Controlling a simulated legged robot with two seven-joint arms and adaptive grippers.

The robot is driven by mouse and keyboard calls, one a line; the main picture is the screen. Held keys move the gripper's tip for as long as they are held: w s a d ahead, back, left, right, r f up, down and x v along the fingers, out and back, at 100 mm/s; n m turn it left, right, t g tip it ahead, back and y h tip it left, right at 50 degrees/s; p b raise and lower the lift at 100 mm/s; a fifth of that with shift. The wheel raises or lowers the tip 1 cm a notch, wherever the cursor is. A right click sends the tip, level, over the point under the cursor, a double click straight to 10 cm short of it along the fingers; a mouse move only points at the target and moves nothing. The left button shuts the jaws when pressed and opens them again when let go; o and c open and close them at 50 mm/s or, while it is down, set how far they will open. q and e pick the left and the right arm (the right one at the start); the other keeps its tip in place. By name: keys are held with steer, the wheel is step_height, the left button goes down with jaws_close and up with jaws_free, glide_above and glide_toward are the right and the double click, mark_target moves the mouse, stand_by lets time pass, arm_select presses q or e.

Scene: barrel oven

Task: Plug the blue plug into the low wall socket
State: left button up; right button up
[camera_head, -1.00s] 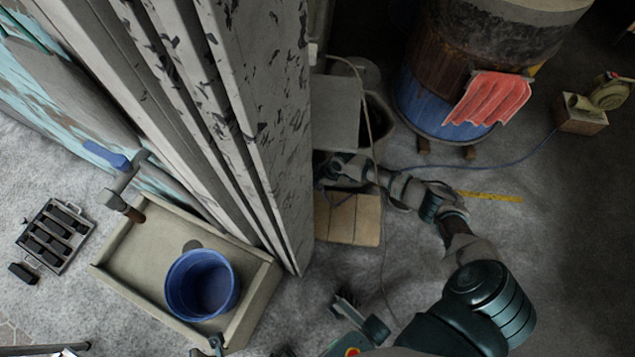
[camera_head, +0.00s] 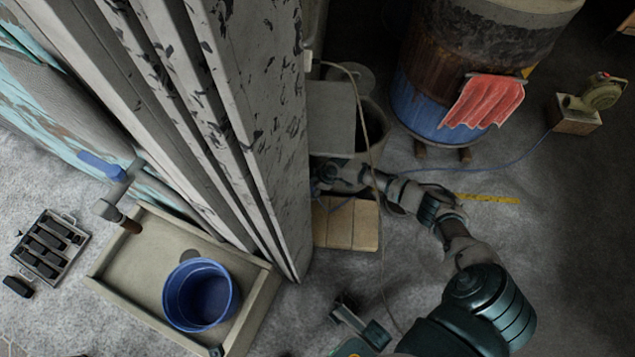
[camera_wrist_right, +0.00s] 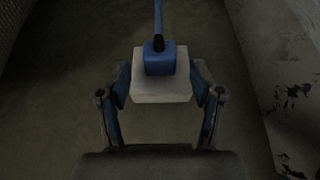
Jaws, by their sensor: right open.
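My right gripper (camera_head: 326,173) is low beside the wall pillar in the head view, with its tip partly hidden by the pillar edge. In the right wrist view the gripper (camera_wrist_right: 160,108) is open, with one finger on each side of a pale block (camera_wrist_right: 161,91), which appears to be the wall socket. The blue plug (camera_wrist_right: 160,60) sits at the top of this block, and its blue cable runs up and away. I cannot tell whether the plug is fully seated. The plug and socket cannot be made out in the head view. My left gripper is not in view.
A blower (camera_head: 600,93) stands at right, its blue cable (camera_head: 478,166) crossing the floor. A barrel oven (camera_head: 440,90) holds a red cloth (camera_head: 484,102). A wooden box (camera_head: 347,225) is below my right forearm. A blue bucket (camera_head: 200,295) stands in a basin (camera_head: 135,285).

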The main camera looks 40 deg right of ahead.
steer(key=v, duration=1.1)
steer(key=shift+d, duration=0.1)
